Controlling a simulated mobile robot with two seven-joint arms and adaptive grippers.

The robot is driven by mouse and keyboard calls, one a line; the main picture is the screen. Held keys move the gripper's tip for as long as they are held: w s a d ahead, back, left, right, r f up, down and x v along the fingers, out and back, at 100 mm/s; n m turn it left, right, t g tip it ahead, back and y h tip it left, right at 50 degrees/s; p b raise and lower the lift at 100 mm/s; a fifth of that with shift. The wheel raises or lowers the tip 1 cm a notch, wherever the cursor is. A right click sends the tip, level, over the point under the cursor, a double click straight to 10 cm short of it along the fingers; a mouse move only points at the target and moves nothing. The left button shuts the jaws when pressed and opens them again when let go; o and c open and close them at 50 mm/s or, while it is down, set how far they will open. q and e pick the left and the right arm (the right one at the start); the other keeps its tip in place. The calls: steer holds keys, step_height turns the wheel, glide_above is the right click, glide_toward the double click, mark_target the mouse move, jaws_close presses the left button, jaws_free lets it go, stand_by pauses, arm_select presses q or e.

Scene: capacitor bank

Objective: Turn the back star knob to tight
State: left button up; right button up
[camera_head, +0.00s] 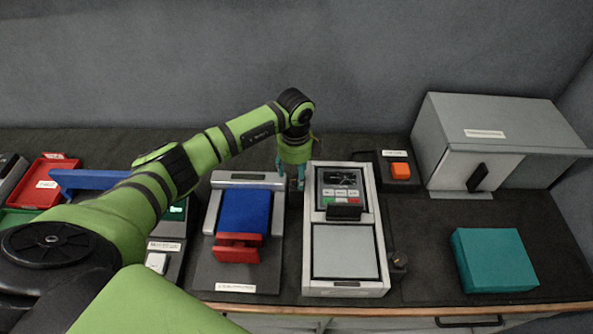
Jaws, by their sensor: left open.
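My left arm reaches in from the left, over the bench. Its gripper (291,182) points down with teal fingertips apart, at the left edge of a light grey framed unit (311,245), near that unit's back half. A small dark shape (294,197) sits just below the fingertips. It may be the back star knob, but its star form and setting cannot be made out. I cannot tell whether the fingers touch it. A dark knob-like part (398,263) stands at the right side of the same unit, near the front. My right gripper is not in view.
A blue and red clamp-like device (243,214) stands close left of the gripper. An orange button box (399,171), a grey cabinet (478,135) and a teal block (495,260) are to the right. A red tray (36,190) lies far left. The grey wall is behind.

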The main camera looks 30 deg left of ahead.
mark_target(297, 180)
arm_select(q)
steer(key=shift+w+f, duration=0.2)
steer(key=shift+f, duration=0.3)
steer(key=shift+w+f, duration=0.15)
steer(key=shift+f, duration=0.55)
steer(key=shift+c, duration=1.2)
steer(key=c, duration=0.7)
steer(key=shift+c, duration=1)
steer(key=m+b, duration=0.2)
steer(key=m, duration=0.2)
steer(key=shift+f+b, duration=0.2)
steer(key=shift+b, duration=0.2)
steer(key=m+b, duration=0.4)
steer(key=m, duration=0.2)
steer(key=shift+m+b, duration=0.35)
steer(key=shift+m, duration=0.05)
steer(key=m+b, duration=0.5)
steer(key=m, duration=0.1)
steer(key=shift+f, duration=0.1)
steer(key=shift+s+m+b, duration=0.1)
steer(key=shift+m+b, duration=1.15)
steer(key=shift+m, duration=0.75)
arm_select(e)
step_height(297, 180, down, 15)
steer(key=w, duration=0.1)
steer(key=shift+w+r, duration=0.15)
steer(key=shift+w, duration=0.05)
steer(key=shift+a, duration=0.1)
